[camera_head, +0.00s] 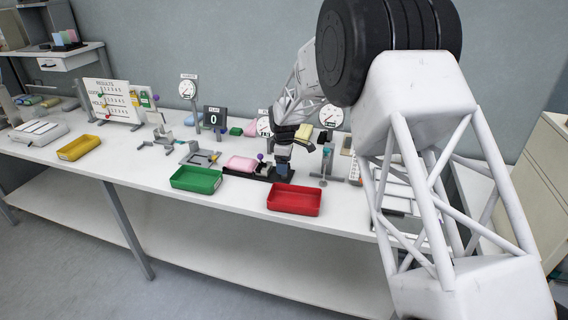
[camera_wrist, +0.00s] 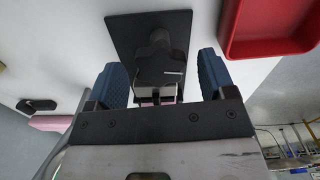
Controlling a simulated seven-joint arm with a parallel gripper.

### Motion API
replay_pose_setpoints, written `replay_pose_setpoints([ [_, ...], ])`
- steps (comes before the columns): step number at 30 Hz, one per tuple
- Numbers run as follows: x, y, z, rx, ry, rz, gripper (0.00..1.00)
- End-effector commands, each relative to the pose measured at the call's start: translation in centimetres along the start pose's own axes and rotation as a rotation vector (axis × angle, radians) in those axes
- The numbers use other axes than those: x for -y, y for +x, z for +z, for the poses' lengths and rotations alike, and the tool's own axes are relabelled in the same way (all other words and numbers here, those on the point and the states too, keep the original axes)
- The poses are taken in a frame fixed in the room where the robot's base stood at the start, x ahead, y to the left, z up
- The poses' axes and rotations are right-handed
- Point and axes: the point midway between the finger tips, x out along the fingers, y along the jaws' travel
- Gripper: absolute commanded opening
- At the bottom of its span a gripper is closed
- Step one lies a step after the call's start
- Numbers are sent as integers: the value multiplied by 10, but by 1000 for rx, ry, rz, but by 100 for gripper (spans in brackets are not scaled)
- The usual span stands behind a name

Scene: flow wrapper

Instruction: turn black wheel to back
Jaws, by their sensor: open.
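In the wrist view, a dark upright part (camera_wrist: 160,62) with a short white line on it stands on a black base plate (camera_wrist: 122,35). It looks like the black wheel, but its shape is hard to make out. My gripper (camera_wrist: 162,75) is open, with one blue finger on each side of this part and a visible gap to both. In the head view my gripper (camera_head: 283,169) points down over the black base (camera_head: 262,175) and hides most of what stands there. A pink block (camera_head: 242,163) lies just left of it.
A red tray (camera_head: 294,200) stands close in front to the right, and a green tray (camera_head: 196,179) to the left. Dial gauges (camera_head: 331,117) and a display reading 0 (camera_head: 214,119) stand behind. A yellow tray (camera_head: 79,148) is farther left on the white bench (camera_head: 130,165).

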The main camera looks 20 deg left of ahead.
Motion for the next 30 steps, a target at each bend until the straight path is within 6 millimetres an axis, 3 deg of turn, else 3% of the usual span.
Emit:
replay_pose_setpoints([
  [8, 0, -18, 0, -1, 0, 3, 76],
  [21, 0, -69, 0, -1, 0, 1, 76],
  [30, 0, -78, 0, 0, 0, 0, 76],
])
